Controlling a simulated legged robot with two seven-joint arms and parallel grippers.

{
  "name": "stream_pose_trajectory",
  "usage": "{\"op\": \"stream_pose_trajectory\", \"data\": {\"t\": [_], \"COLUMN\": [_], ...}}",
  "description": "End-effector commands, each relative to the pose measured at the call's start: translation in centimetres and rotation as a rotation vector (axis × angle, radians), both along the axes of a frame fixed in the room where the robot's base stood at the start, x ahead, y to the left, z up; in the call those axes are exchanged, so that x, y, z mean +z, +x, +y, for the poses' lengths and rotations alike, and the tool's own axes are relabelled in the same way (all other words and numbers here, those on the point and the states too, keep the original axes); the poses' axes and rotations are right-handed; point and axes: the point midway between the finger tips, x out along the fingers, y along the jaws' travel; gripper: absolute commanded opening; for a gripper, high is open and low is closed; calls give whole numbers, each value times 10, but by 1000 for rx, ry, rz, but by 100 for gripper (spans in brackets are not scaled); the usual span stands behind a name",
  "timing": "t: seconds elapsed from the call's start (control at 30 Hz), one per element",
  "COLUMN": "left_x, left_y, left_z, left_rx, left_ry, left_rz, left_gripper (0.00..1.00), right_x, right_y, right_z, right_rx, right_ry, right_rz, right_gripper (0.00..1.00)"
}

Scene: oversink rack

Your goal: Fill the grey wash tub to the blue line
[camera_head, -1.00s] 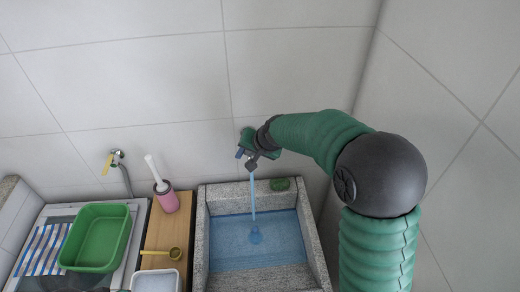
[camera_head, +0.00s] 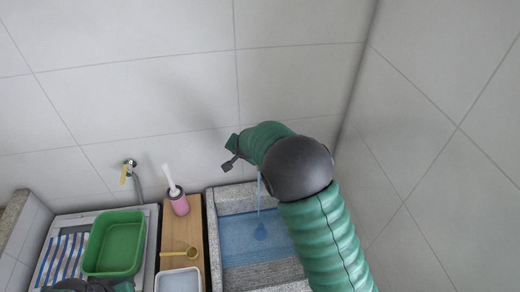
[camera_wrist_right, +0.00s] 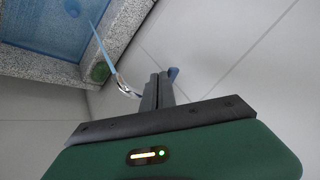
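The grey wash tub (camera_head: 232,197) is a stone basin with blue-tinted water (camera_head: 250,238) in it. A thin blue stream (camera_head: 259,192) falls into the water. In the right wrist view, the stream (camera_wrist_right: 98,38) leaves a silver tap (camera_wrist_right: 124,87). My right gripper (camera_head: 228,164) is by the wall above the tub's back edge. In the right wrist view, its dark fingers (camera_wrist_right: 159,80) are close together, with a small blue part (camera_wrist_right: 173,72) at their tips; a grip on it cannot be seen. No separate blue line can be made out. My left gripper (camera_head: 96,286) barely shows at the bottom edge.
A green basin (camera_head: 115,243) and a striped cloth (camera_head: 62,258) lie at left. A wooden board (camera_head: 195,215) holds a pink brush holder (camera_head: 179,205), a yellow scoop (camera_head: 189,252) and a white tray (camera_head: 178,280). A yellow-handled tap (camera_head: 126,170) is on the wall.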

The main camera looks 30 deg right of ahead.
Motion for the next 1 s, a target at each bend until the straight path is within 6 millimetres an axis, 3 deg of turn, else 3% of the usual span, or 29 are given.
{"op": "stream_pose_trajectory", "data": {"t": [0.03,0.2,1.0], "left_x": [12,21,20], "left_y": [0,0,0], "left_z": [0,0,0], "left_rx": [-1,-1,-1], "left_ry": [0,0,0], "left_rz": [0,0,0], "left_gripper": [0,0,0], "right_x": [4,2,-1], "right_y": [2,11,25], "right_z": [3,5,13], "right_rx": [-30,-63,-60], "right_ry": [-4,-1,-1], "right_rz": [3,2,1], "right_gripper": [0,0,0]}}
